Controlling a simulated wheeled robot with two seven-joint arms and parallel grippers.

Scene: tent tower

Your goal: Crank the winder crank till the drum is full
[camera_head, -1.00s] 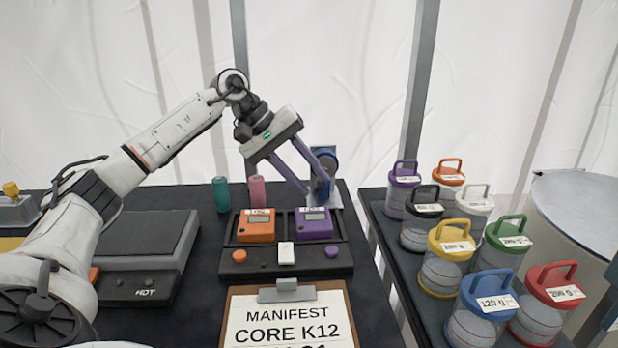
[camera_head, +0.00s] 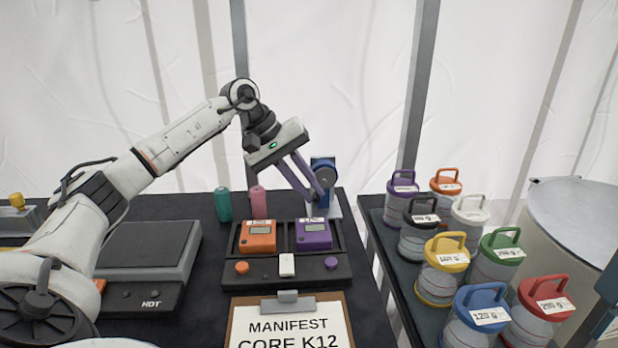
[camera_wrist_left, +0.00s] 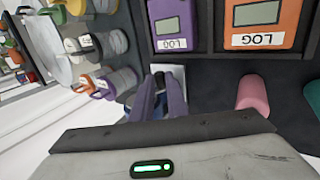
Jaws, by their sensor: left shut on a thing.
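The winder (camera_head: 324,172) is a blue device on a pale stand at the back of the black table, right of the pink cylinder. My left gripper (camera_head: 317,195) reaches down to its front with long purple fingers. It is shut on the winder crank, which the fingers mostly hide. In the left wrist view the fingers (camera_wrist_left: 158,88) close around a small dark part, with the pale stand (camera_wrist_left: 176,74) behind. How full the drum is cannot be told. My right gripper is not in view.
In front stand an orange logger (camera_head: 258,236) and a purple logger (camera_head: 313,234) in a black tray (camera_head: 287,272). A pink cylinder (camera_head: 258,203) and a teal cylinder (camera_head: 222,205) stand left of the winder. Several lidded jars fill the right table (camera_head: 408,290).

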